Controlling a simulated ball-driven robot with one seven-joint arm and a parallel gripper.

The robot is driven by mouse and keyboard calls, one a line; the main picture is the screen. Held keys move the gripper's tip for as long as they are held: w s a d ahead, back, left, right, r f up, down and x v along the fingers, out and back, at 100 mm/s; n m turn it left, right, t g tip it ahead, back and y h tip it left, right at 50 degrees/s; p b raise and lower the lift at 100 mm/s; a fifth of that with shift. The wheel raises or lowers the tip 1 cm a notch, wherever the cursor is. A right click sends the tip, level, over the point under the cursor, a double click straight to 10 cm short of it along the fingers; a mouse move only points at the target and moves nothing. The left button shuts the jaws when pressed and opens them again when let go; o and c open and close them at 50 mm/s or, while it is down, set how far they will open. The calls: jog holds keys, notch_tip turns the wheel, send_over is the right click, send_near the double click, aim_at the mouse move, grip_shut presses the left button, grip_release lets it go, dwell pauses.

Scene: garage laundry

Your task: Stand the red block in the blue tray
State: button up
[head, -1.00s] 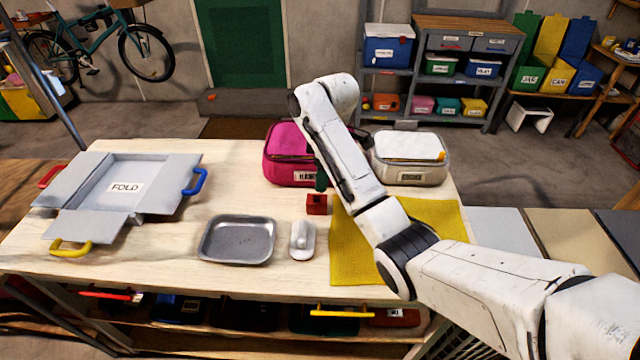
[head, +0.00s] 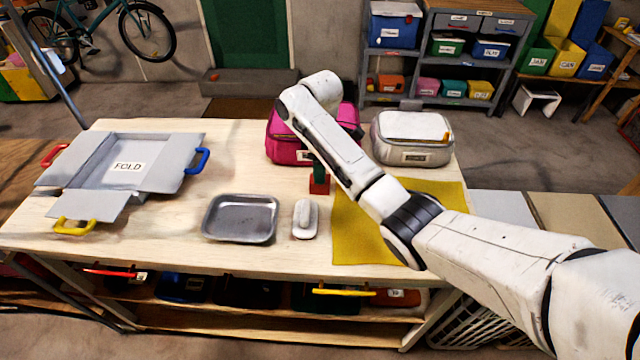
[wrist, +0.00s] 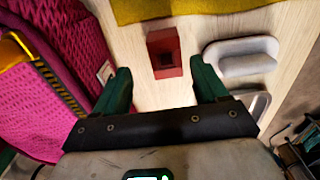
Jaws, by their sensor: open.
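The red block (head: 319,187) stands on the wooden table in front of the pink case. My gripper (head: 319,168) is just above the block in the head view, partly hidden by my arm. In the wrist view my gripper (wrist: 160,66) is open, its green fingers to either side of the block, which appears just beyond the fingertips. I see no clearly blue tray; a shallow grey metal tray (head: 240,219) lies empty to the left of the block.
A white handled object (head: 306,218) lies between the tray and a yellow mat (head: 362,240). A pink case (head: 288,138) and a pale case (head: 412,139) stand behind.

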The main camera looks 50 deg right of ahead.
jog(key=f, duration=0.2)
jog(key=f+p, duration=0.1)
jog(key=f, duration=0.1)
jog(key=shift+s+a, duration=0.25)
jog(key=shift+a, duration=0.1)
jog(key=shift+f, duration=0.65)
jog(key=shift+c, duration=0.3)
jog(key=c, duration=1.1)
jog(key=shift+r, duration=0.1)
